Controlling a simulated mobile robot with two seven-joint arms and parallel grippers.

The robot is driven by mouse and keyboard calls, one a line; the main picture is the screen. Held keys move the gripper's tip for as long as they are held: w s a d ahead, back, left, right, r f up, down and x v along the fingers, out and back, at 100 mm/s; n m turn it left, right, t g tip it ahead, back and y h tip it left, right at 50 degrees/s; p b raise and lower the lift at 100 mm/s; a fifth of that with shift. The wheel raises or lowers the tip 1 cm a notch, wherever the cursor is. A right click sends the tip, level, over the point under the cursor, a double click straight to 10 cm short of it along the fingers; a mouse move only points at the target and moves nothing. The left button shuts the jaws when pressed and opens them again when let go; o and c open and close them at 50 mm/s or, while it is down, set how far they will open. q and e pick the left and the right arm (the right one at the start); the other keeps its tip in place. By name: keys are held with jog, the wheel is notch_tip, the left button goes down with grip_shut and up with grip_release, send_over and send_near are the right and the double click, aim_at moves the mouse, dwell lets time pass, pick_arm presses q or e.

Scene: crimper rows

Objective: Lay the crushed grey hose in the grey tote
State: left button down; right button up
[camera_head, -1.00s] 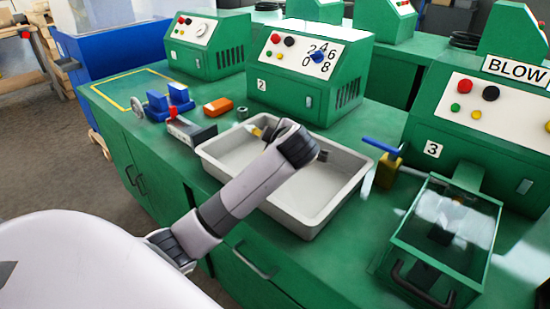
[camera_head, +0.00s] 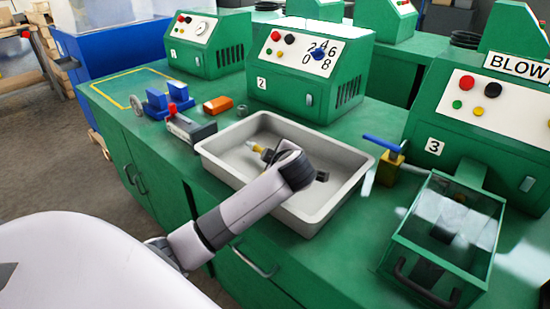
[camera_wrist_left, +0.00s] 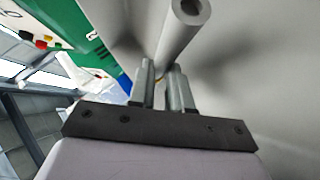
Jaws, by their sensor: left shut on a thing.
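The grey tote (camera_head: 345,198) is a shallow open tray on the green bench. In the left wrist view the grey hose (camera_wrist_left: 182,32) is a light grey tube with its open end toward the camera. My left gripper (camera_wrist_left: 162,72) is shut on the hose. In the head view my left arm reaches in over the tote's front wall, and its wrist hides most of the hose and the fingers. A brass-coloured end (camera_head: 257,148) shows left of the wrist, low inside the tote's outline. I cannot tell whether the hose touches the tote floor. My right gripper is not in view.
A blue clamp tool (camera_head: 168,102) and an orange block (camera_head: 218,105) lie left of the tote. A blue-handled brass valve (camera_head: 388,165) and a clear-lidded green box (camera_head: 440,240) stand to its right. Green machine 2 (camera_head: 308,75) stands behind.

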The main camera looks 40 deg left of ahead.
pick_arm(q)
jog(key=c, duration=1.1)
grip_release()
jog(key=shift+o, duration=0.2)
jog(key=shift+r+p, duration=0.55)
jog(key=shift+r, duration=0.05)
jog(key=v, duration=1.2)
